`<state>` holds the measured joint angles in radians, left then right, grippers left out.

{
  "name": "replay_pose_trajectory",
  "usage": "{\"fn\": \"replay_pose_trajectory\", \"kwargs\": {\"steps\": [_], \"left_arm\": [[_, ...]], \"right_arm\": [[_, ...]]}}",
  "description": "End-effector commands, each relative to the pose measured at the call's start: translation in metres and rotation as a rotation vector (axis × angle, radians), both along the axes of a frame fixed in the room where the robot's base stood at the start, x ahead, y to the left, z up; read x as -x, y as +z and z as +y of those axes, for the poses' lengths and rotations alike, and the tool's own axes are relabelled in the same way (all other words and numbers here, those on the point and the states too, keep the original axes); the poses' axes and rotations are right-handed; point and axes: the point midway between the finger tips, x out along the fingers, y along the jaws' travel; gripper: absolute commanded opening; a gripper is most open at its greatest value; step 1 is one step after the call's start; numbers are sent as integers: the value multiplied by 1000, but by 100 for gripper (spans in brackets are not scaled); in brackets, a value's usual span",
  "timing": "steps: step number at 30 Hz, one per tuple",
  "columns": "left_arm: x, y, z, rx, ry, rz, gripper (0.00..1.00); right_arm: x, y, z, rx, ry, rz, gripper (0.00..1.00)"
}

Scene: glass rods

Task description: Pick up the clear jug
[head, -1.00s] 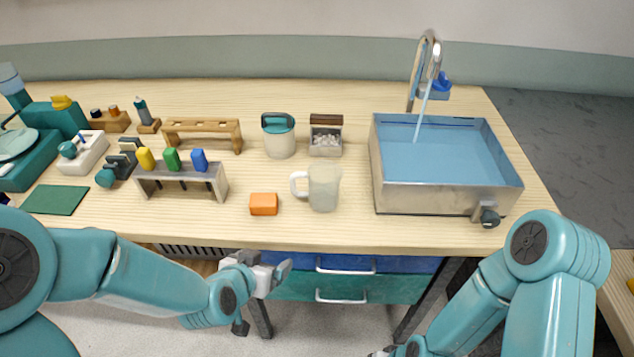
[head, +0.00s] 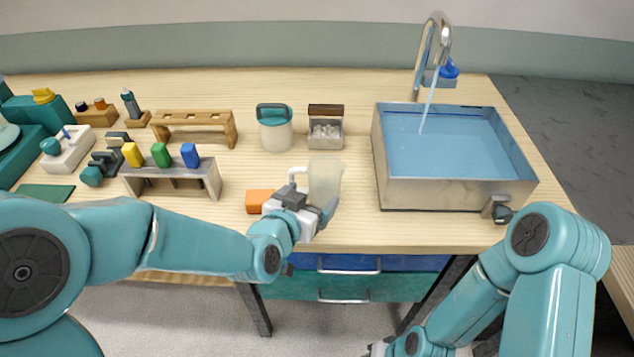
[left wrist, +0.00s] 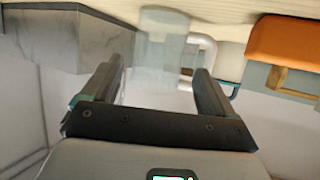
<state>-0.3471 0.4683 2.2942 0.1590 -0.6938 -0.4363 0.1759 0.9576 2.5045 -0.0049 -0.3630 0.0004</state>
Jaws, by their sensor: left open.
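The clear jug (head: 326,178) stands upright near the front edge of the table, its pale handle on its left side. My left gripper (head: 322,212) is just in front of the jug and hides its lower part. In the left wrist view the open left gripper (left wrist: 155,82) has the translucent jug (left wrist: 163,45) in line with the gap between its fingers, with the handle on the right. No contact can be made out. Of my right gripper, only a small grey part shows at the bottom edge of the head view.
An orange block (head: 259,201) lies left of the jug, close to my left gripper. A steel sink (head: 450,194) with running water stands to the right. Behind are a teal-lidded canister (head: 275,132) and a small box (head: 325,143). Racks (head: 172,182) stand farther left.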

Motion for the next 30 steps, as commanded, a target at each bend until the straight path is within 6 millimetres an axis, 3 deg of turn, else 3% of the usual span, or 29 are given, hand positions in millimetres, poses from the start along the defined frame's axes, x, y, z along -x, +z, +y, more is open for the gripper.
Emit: {"fn": "replay_pose_trajectory", "kwargs": {"steps": [15, 24, 25, 29, 30], "left_arm": [[-57, -25, -22, -1, 0, 2, 87], [-64, -28, -25, 0, 0, 0, 87], [-64, -28, -25, 0, 0, 0, 84], [-64, -28, -25, 0, 0, 0, 42], [-64, -28, -25, 0, 0, 0, 41]], "right_arm": [[0, 12, 0, 0, 0, 0, 43], [0, 12, 0, 0, 0, 0, 43], [0, 12, 0, 0, 0, 0, 43], [0, 12, 0, 0, 0, 0, 43], [0, 12, 0, 0, 0, 0, 43]]}}
